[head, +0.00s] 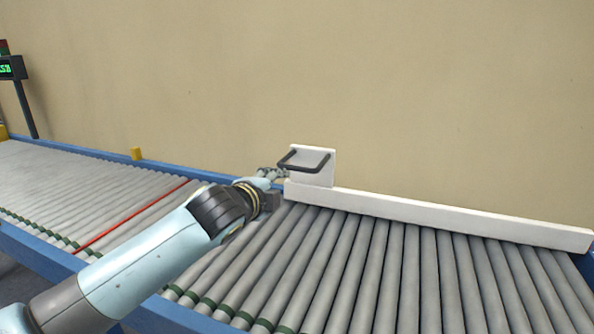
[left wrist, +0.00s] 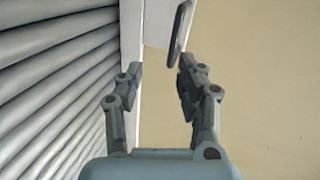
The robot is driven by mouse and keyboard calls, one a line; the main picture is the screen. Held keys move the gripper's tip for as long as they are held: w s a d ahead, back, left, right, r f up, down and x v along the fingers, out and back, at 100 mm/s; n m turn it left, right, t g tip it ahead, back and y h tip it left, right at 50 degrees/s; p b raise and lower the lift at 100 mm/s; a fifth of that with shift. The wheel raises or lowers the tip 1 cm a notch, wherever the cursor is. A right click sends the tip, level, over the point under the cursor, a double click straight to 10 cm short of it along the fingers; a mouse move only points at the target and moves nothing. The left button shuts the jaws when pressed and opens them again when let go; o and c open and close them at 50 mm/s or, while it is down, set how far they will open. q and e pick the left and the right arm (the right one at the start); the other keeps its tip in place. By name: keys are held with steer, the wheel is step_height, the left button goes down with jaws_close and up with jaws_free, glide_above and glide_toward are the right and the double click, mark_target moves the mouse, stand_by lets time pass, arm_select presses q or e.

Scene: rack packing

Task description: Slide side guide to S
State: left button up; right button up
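The side guide (head: 440,213) is a long white bar along the far side of the roller conveyor. At its left end stands a white plate (head: 322,158) with a dark handle (head: 304,163). My left gripper (head: 275,174) is just left of the plate, close to the handle. In the left wrist view its two fingers (left wrist: 160,72) are apart with nothing held between them. The dark handle (left wrist: 181,28) shows ahead of the fingertips, near the right finger, and white guide surface (left wrist: 131,30) lies ahead of the left one. No S mark can be made out. My right gripper is out of view.
Grey rollers (head: 345,255) lie between blue conveyor rails. A red line (head: 135,215) crosses the rollers on the left. A small yellow block (head: 136,153) is on the far rail, and a green-digit display (head: 10,68) stands at far left. A plain beige wall rises behind.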

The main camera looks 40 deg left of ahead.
mark_target(296, 169)
arm_select(q)
steer(key=shift+m+t, duration=0.5)
steer(key=shift+m, duration=0.2)
steer(key=x, duration=0.4)
steer(key=r+b+x, duration=0.1)
steer(key=x, duration=0.7)
steer(key=shift+w+r+b, duration=0.2)
steer(key=shift+w+b, duration=0.1)
steer(key=shift+w, duration=0.05)
jaws_close()
